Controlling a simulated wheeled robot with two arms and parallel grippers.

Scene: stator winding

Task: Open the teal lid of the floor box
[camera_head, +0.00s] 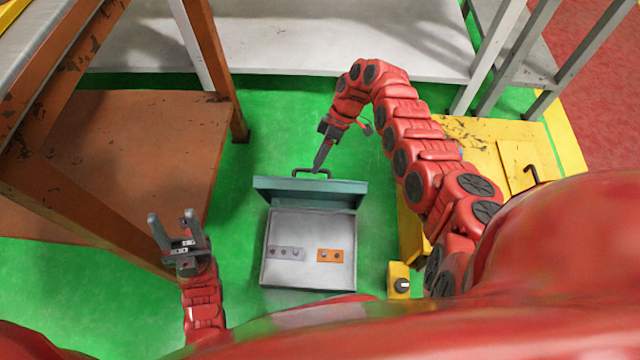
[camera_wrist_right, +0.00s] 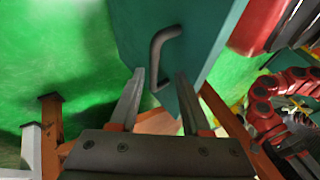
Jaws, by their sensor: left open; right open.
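The floor box (camera_head: 308,275) stands on the green floor with its grey inside showing. Its teal lid (camera_head: 309,192) is raised at the far side, standing roughly upright, with a dark handle (camera_head: 311,172) on its far edge. In the right wrist view the handle (camera_wrist_right: 163,50) on the teal lid (camera_wrist_right: 200,40) lies just ahead of and between the open fingers. My right gripper (camera_head: 320,160) is by the handle, beyond the lid; whether it touches is unclear. My left gripper (camera_head: 173,220) is open and empty, left of the box.
Inside the box lie a grey plate (camera_head: 286,253) and an orange plate (camera_head: 330,255) with small round parts. A yellow switch box (camera_head: 399,280) stands right of the box. A rusty-brown table (camera_head: 110,150) stands at the left. A yellow platform (camera_head: 500,150) is at the right. Green floor is clear around the lid.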

